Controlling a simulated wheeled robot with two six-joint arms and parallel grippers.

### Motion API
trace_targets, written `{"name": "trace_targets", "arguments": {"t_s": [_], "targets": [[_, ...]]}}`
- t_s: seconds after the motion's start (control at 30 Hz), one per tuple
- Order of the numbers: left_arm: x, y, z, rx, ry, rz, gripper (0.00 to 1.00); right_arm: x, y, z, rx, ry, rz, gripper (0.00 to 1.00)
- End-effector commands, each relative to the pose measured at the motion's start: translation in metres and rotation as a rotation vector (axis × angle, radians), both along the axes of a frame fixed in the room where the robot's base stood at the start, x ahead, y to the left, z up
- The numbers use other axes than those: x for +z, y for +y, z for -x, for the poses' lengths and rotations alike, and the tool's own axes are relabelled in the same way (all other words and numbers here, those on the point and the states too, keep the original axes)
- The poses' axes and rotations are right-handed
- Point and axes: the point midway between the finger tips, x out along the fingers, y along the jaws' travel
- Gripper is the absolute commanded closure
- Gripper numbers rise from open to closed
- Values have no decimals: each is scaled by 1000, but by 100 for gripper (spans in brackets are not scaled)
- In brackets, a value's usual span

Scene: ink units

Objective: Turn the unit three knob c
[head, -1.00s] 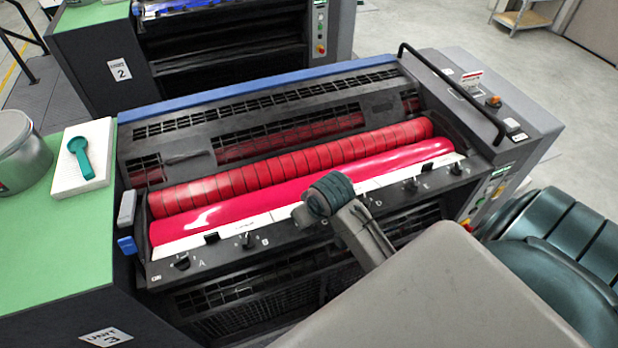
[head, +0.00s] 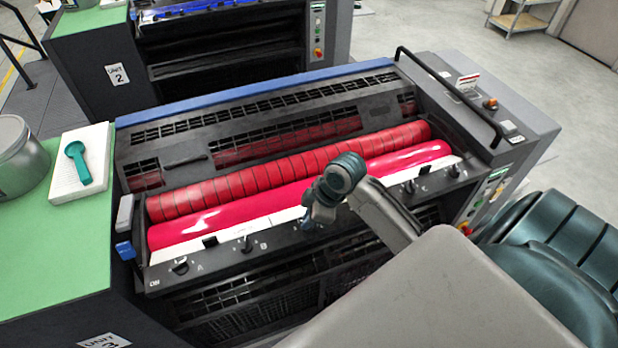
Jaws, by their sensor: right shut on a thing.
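Unit three (head: 92,338) is the near machine, with red rollers and a dark front rail. Along the rail, knob A (head: 180,265), knob B (head: 246,243) and further knobs to the right show. My right gripper (head: 308,224) points down at the rail just right of B, where knob c sits. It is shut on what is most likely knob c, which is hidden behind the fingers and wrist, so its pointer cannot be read. My left gripper is not in view.
A green-topped side cabinet (head: 50,255) at left holds a white pad with a teal tool (head: 76,160) and a metal can (head: 18,160). A black handrail (head: 450,95) rises at the right end. Unit 2 (head: 117,74) stands behind.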

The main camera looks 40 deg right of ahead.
Motion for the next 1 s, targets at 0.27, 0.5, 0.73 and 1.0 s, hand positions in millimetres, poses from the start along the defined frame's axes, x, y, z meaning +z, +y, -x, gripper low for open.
{"name": "trace_targets", "arguments": {"t_s": [0.27,0.5,0.73,1.0], "targets": [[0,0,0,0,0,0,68,1,-1,-2,137,-3,1,100],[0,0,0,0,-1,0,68,1,-1,-2,186,-3,1,100],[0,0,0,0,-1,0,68,1,-1,-2,193,-3,2,100],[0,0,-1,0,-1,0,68,1,-1,-2,193,-3,2,76]]}}
